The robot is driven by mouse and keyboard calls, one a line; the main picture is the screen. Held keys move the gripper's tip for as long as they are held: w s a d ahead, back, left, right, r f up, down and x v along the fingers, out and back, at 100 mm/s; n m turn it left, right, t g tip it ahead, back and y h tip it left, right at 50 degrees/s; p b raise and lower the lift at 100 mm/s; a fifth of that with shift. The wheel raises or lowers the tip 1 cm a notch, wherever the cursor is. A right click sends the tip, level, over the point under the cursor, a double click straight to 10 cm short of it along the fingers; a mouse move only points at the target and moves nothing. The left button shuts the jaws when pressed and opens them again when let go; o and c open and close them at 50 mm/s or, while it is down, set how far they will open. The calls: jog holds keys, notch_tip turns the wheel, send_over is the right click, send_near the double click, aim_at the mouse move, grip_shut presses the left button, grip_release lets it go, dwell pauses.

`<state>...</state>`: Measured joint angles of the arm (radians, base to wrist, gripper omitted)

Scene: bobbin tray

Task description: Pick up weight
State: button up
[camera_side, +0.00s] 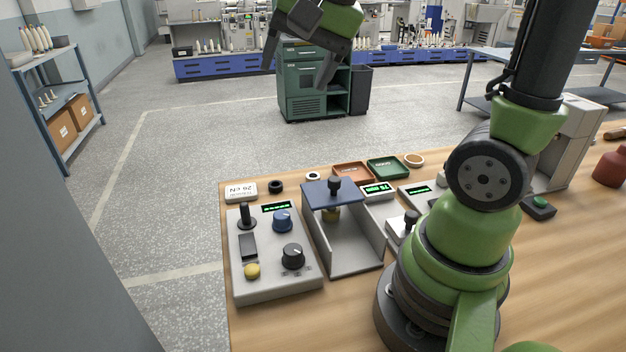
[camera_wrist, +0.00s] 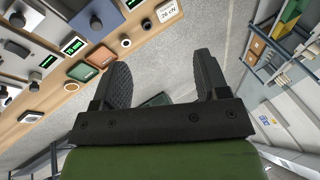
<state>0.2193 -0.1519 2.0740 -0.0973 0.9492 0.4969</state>
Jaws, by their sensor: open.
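My gripper (camera_side: 297,72) is open and empty, high above and beyond the far edge of the bench. Its two dark fingers stand apart in the wrist view (camera_wrist: 161,85), with only floor and distant furniture between them. No object is clearly marked as the weight. Another dark knobbed piece (camera_side: 410,219) stands near my arm, which partly hides that area.
A control box (camera_side: 275,275) with knobs and a lever stands front left.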

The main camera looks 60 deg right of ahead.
jog(key=w+d+f+m+g, duration=0.1)
jog(key=w+d+f+m, duration=0.3)
jog(key=w+d, duration=0.15)
jog(key=m+g, duration=0.4)
jog(key=m, duration=0.7)
send_over(313, 174)
jog(key=s, duration=0.1)
notch_tip(313, 174, down, 17)
notch_tip(313, 174, down, 4)
jog(key=shift+s+a+f, duration=0.1)
jog(key=shift+f, duration=0.05)
jog(key=f, duration=0.5)
jog(key=shift+w+a+f, duration=0.3)
jog(key=shift+a+f, duration=0.05)
jog(key=shift+c, duration=0.5)
jog(key=c, duration=1)
